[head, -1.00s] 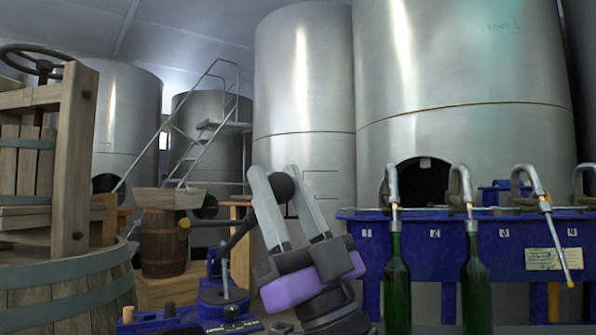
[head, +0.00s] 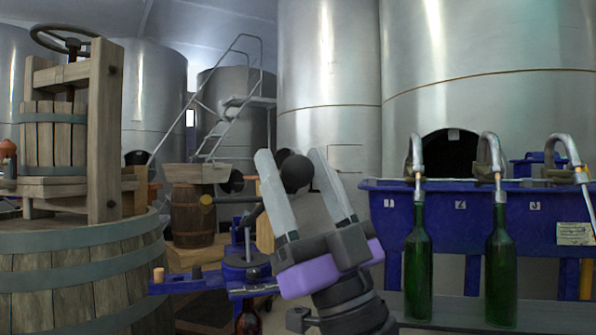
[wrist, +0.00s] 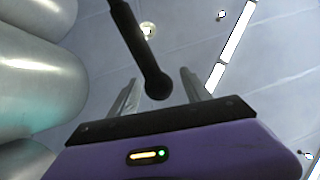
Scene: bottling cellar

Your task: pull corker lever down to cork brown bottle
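The corker (head: 238,272) is a blue stand at lower centre-left in the head view. Its dark lever rises up and right and ends in a black ball knob (head: 297,173). The knob also shows in the wrist view (wrist: 157,86). A brown bottle (head: 249,319) shows partly at the bottom edge, below the corker; its lower part is cut off. My gripper (head: 290,155) is open, its two grey fingers on either side of the knob. In the wrist view, gaps show between the knob and both fingers.
Green bottles (head: 418,265) stand under the spouts of a blue filler (head: 395,222) at right. A large wooden barrel (head: 80,275) with a press (head: 104,130) stands at left. Steel tanks (head: 330,80) stand behind.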

